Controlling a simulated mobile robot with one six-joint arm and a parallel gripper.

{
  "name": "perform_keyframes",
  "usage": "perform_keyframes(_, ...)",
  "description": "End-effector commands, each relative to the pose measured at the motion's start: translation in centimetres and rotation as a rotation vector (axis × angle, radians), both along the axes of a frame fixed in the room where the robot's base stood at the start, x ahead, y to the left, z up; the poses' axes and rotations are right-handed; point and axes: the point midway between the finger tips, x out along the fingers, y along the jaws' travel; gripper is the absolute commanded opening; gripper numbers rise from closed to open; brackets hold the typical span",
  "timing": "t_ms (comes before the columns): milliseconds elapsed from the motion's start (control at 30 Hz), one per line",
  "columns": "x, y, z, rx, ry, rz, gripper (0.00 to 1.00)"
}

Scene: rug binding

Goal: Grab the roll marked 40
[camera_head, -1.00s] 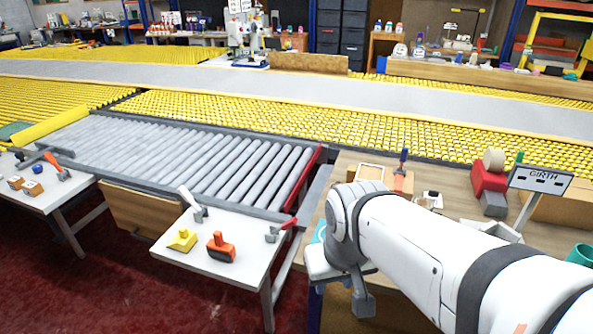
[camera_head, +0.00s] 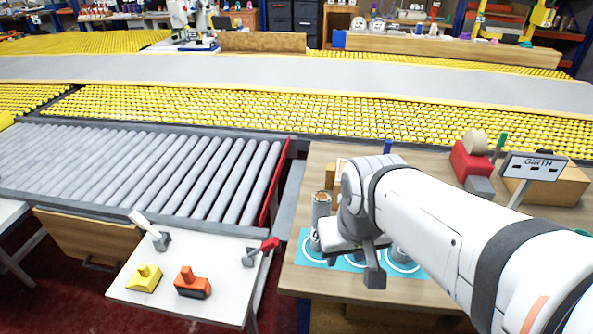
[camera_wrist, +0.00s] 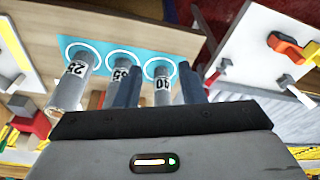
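Grey rolls stand on a blue mat with white rings (camera_head: 310,258), seen in the head view. In the wrist view, the roll marked 40 (camera_wrist: 162,90) stands in its ring on the mat (camera_wrist: 100,52), right of a roll partly hidden by a finger (camera_wrist: 118,73) and the roll marked 25 (camera_wrist: 70,88). My gripper (camera_wrist: 159,70) is open. Its two fingers appear on either side of the roll marked 40, with a gap showing; contact is not visible. In the head view, the leftmost roll (camera_head: 320,212) stands beside my wrist, and my arm hides much of the others.
A GIRTH sign (camera_head: 534,166), a red tape dispenser (camera_head: 470,163) and a cardboard box (camera_head: 565,184) stand on the wooden bench right of my arm. A white table (camera_head: 190,290) with yellow and orange tools is to the left. Grey conveyor rollers (camera_head: 150,165) lie beyond it.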

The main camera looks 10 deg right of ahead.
Motion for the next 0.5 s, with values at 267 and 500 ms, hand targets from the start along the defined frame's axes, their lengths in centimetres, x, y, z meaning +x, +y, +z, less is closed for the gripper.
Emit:
perform_keyframes(267, 2.3, -0.6, 1.0, 0.008, 0.026, -0.039, 0.57)
perform_keyframes(500, 10.3, -0.5, 2.3, 0.031, 0.114, -0.163, 0.69)
